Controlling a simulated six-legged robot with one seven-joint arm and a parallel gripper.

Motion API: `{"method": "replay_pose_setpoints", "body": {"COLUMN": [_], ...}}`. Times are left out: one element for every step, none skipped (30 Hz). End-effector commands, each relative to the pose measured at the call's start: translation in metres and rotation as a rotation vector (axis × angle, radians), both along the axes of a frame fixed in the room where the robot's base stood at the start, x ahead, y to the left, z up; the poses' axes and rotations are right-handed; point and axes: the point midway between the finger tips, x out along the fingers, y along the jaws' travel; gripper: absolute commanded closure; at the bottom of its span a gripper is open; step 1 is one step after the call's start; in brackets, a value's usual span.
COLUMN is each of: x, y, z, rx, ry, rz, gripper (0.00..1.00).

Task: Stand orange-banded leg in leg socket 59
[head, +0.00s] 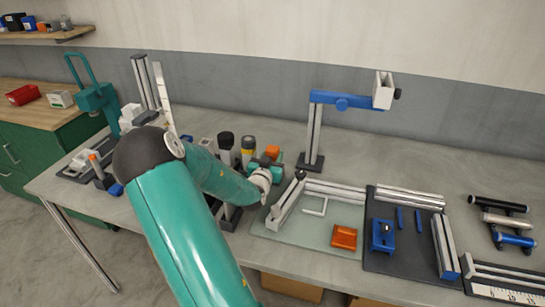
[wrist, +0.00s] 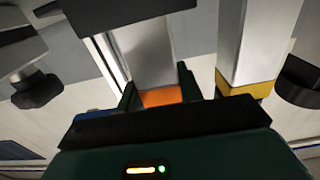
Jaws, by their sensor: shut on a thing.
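The orange-banded leg (wrist: 155,55) is a grey square bar with an orange band low in the wrist view. My gripper (wrist: 158,86) is shut on it, with a dark finger on each side of the band. A second grey leg with a yellow band (wrist: 246,82) stands close to the right of my gripper, apart from the held leg. In the head view my gripper (head: 266,177) is at the end of my teal arm, among the upright parts at mid-table, and my arm partly hides this area. I cannot make out leg socket 59 or its number.
Dark-capped posts (head: 226,141) stand just behind my gripper. A blue-armed stand (head: 315,130) rises behind to the right. A pale mat (head: 323,238) holds bars and an orange block (head: 344,237). A dark mat (head: 400,263) lies farther right. A teal press (head: 95,100) is at left.

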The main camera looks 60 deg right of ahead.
Motion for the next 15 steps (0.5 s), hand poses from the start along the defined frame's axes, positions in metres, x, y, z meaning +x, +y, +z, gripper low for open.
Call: {"method": "replay_pose_setpoints", "body": {"x": [0.0004,0.0004,0.0003,0.0002,0.0002,0.0002,0.0003,0.0003,0.0004,0.0004,0.0004,0.0004,0.0004,0.0004,0.0004], "y": [-0.0003,-0.0003,-0.0004,-0.0004,-0.0004,-0.0003,-0.0001,-0.0001,-0.0001,0.0,0.0,0.0,0.0,0.0,0.0], "z": [0.0002,-0.0005,-0.0017,-0.0027,-0.0036,-0.0034,-0.0033,-0.0033,-0.0032,-0.0032,-0.0032,-0.0032,-0.0032,-0.0032,-0.0031], "rx": [-0.001,-0.001,-0.001,0.0,0.0,0.0,0.0,0.0,0.0,0.0,0.0,0.0,0.0,0.0,0.0], "ry": [0.0,0.0,0.0,0.001,0.001,0.0,0.0,0.0,0.0,0.0,0.0,0.0,0.0,0.0,0.0], "rz": [0.001,0.001,0.0,0.0,0.0,0.0,0.0,0.001,0.001,0.001,0.001,0.001,0.001,0.001,0.001], "gripper": [0.92,0.92,0.92,0.92,0.92,0.56,0.5,0.44,0.42,0.42,0.42,0.42,0.42,0.42,0.42]}}
